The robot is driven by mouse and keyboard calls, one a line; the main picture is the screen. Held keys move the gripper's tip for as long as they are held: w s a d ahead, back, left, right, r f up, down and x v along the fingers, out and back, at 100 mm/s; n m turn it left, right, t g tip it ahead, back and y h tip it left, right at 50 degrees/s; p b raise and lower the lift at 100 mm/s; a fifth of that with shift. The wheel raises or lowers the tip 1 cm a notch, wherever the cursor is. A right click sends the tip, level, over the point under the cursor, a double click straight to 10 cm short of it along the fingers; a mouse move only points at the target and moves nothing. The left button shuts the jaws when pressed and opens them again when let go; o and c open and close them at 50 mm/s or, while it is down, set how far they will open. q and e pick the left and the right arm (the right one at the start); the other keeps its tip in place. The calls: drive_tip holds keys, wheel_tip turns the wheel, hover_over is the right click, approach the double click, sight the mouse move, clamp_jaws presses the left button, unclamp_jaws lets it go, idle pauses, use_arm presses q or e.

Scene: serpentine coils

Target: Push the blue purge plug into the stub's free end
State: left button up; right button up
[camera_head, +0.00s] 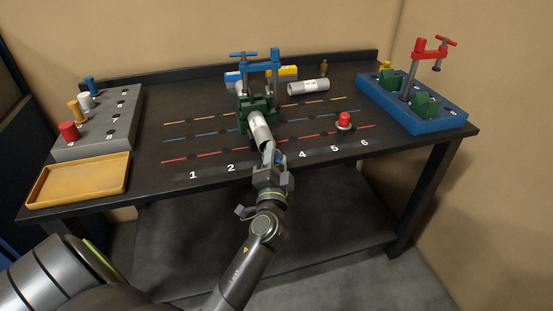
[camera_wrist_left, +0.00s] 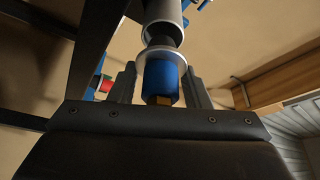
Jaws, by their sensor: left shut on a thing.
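The stub (camera_head: 260,129) is a pale grey tube held in a green block under a blue clamp (camera_head: 262,64), its free end pointing toward me. In the left wrist view the stub (camera_wrist_left: 164,12) shows its open mouth. The blue purge plug (camera_wrist_left: 160,78) sits between the fingers of my left gripper (camera_wrist_left: 160,88), with a pale flange and dark nose facing the stub. The nose is at the mouth, roughly in line; I cannot tell how deep it reaches. My right gripper is not in view.
A white labelled tube (camera_head: 308,87) lies behind on the right. A red button-like piece (camera_head: 344,120) stands near number 5. A blue fixture (camera_head: 440,121) with a red clamp is at the right. A grey rack (camera_head: 103,136) with plugs and a yellow tray (camera_head: 50,200) are at the left.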

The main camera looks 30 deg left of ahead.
use_arm(q)
drive_tip(key=shift+w+a, duration=0.75)
drive_tip(key=shift+a, duration=0.1)
drive_tip(key=shift+w+a, duration=0.1)
drive_tip(key=shift+a, duration=0.05)
drive_tip(key=shift+w+a, duration=0.25)
drive_tip(key=shift+a, duration=0.05)
drive_tip(key=shift+r, duration=0.1)
drive_tip(key=o, duration=0.7)
drive_tip(key=shift+c, duration=0.2)
drive_tip(key=o, duration=0.5)
drive_tip(key=shift+a, duration=0.1)
